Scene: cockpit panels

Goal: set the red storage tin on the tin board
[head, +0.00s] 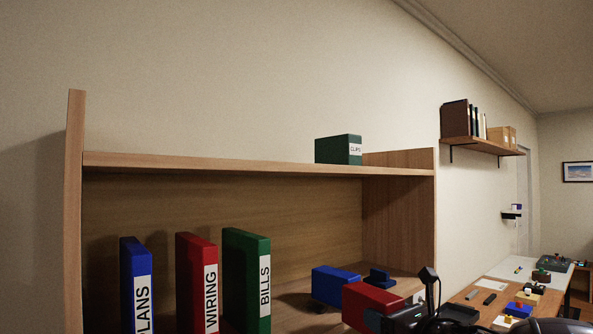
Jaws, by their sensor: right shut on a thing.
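A red box-shaped tin (372,302) is low in the head view, at the front right of the shelf unit. My right gripper (398,318) is dark and sits at the right end of this tin, shut on it. The fingertips are partly hidden at the bottom edge. A green tin labelled CLIPS (338,150) stands on the top board (230,166) of the unit, near its right end. A blue box (334,285) lies behind and left of the red tin. I cannot tell which surface is the tin board. My left gripper is not in view.
Blue (133,270), red (195,270) and green (246,270) binders stand in the lower bay. The top board is bare left of the green tin. A right side wall (408,220) bounds the unit. A desk with small items (500,300) is at right.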

